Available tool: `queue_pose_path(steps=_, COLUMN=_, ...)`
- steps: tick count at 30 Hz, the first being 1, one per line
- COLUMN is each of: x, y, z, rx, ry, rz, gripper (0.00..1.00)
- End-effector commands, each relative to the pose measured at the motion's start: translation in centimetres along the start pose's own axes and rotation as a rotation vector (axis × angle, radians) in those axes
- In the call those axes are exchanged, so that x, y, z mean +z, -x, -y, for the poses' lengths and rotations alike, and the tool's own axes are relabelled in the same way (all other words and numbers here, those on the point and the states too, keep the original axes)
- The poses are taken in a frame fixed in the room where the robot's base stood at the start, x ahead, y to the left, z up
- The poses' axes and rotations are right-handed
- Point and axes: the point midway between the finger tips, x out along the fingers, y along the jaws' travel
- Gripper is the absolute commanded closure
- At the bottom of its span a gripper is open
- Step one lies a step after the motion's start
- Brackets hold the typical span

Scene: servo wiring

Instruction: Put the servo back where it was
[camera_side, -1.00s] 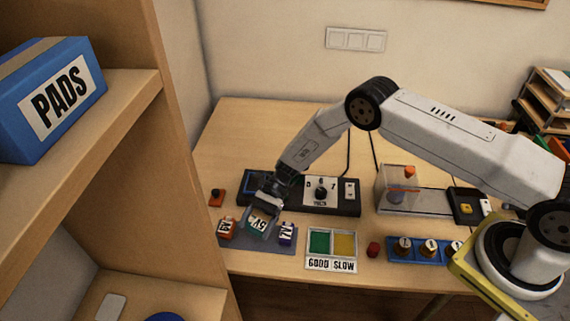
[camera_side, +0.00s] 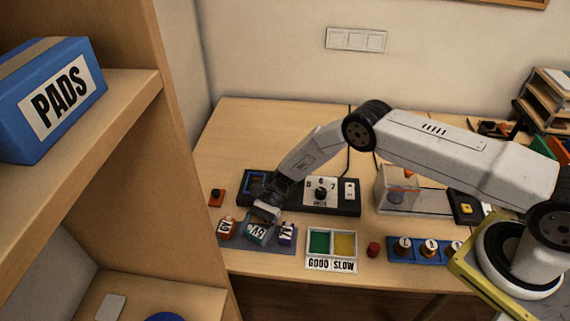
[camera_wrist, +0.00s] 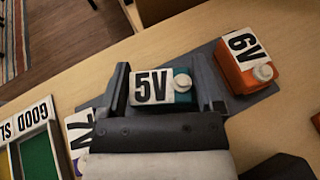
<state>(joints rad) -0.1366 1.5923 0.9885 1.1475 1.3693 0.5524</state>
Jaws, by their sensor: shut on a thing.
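The teal servo labelled 5V (camera_wrist: 182,80) sits between my gripper's fingers (camera_wrist: 168,88), and the jaws are shut on it. In the side view this servo (camera_side: 256,235) is over the grey mat (camera_side: 284,246), level with its neighbours; I cannot tell whether it touches the mat. An orange servo labelled 6V (camera_side: 227,230) stands to its left, and a purple servo labelled 7V (camera_side: 286,233) to its right. In the wrist view the 6V servo (camera_wrist: 255,74) is right of my gripper. The 7V servo is partly hidden there by my gripper.
Behind the mat is a black tester with a volts dial (camera_side: 321,191). Right of the mat is a GOOD/SLOW tray (camera_side: 331,264) with green and yellow compartments. A red button box (camera_side: 216,198) is at the back left. A wooden shelf (camera_side: 185,170) stands at the left.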

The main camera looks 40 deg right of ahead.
Motion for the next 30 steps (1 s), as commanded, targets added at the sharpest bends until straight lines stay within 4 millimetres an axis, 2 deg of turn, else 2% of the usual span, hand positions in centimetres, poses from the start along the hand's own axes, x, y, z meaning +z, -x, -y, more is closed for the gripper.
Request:
queue_pose_path(steps=8, x=-0.3, y=-0.1, z=0.0, rx=0.0, ry=0.0, rz=0.0, gripper=0.85)
queue_pose_path(steps=9, x=-0.3, y=-0.1, z=0.0, rx=0.0, ry=0.0, rz=0.0, gripper=0.03)
queue_pose_path(steps=10, x=-0.3, y=-0.1, z=0.0, rx=0.0, ry=0.0, rz=0.0, gripper=0.0)
queue_pose_path(steps=23, x=0.1, y=0.1, z=0.0, rx=-0.001, ry=0.0, rz=0.0, gripper=0.0)
queue_pose_path(steps=30, x=0.0, y=2.7, z=0.1, rx=-0.003, ry=0.0, rz=0.0, gripper=0.0)
